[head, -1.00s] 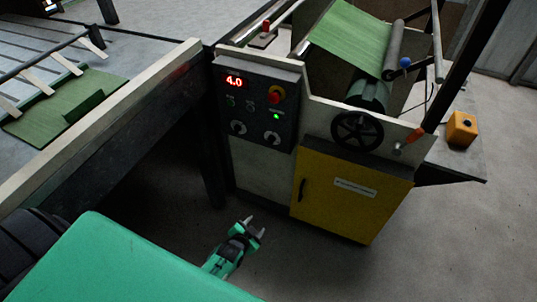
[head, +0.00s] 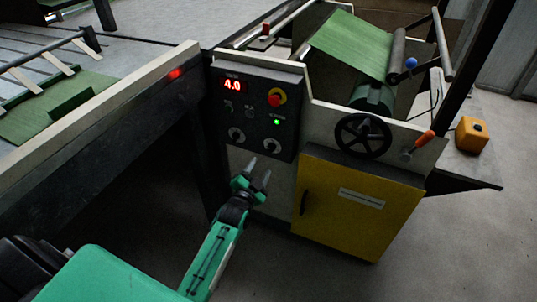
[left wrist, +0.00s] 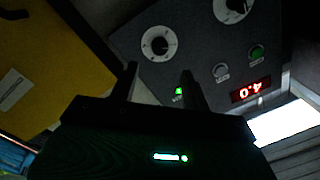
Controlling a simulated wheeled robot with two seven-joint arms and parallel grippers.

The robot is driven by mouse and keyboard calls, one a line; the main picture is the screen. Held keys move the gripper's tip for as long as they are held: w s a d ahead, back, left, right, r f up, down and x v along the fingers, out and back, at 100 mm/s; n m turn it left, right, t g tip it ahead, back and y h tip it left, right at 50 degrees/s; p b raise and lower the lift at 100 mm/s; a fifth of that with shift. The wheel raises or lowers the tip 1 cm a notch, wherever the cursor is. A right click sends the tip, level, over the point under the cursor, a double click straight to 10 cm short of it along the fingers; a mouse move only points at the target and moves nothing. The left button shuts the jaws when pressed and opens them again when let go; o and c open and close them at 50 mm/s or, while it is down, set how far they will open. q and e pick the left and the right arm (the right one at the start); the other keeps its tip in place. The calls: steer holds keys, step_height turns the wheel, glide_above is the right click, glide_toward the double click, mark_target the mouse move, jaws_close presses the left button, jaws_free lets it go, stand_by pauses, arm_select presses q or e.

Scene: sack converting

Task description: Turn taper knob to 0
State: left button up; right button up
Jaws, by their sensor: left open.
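The dark control panel (head: 255,108) carries two round knobs with pale dials, a left knob (head: 237,134) and a right knob (head: 272,147). Their labels are too small to read, so I cannot tell which is the taper knob. A red display (head: 232,86) above them reads 4.0. My left gripper (head: 259,172) is open and empty, below the knobs and apart from them. In the left wrist view the panel appears upside down, with the right knob (left wrist: 158,43) beyond the fingers and the left knob (left wrist: 232,8) cut by the top edge. My right gripper is not in view.
A red emergency button (head: 275,99) and a lit green lamp (head: 277,122) sit on the panel above the right knob. A black handwheel (head: 363,135) projects to the right, above a yellow cabinet door (head: 355,205). A long pale rail (head: 110,105) runs along the left.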

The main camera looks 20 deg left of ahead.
mark_target(270, 149)
arm_select(q)
steer(key=w, duration=0.5)
steer(key=w+b, duration=0.1)
steer(key=w, duration=0.2)
steer(key=shift+a, duration=0.25)
steer(key=shift+w, duration=0.45)
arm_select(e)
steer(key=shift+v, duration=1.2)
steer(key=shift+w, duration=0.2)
arm_select(q)
steer(key=c, duration=1)
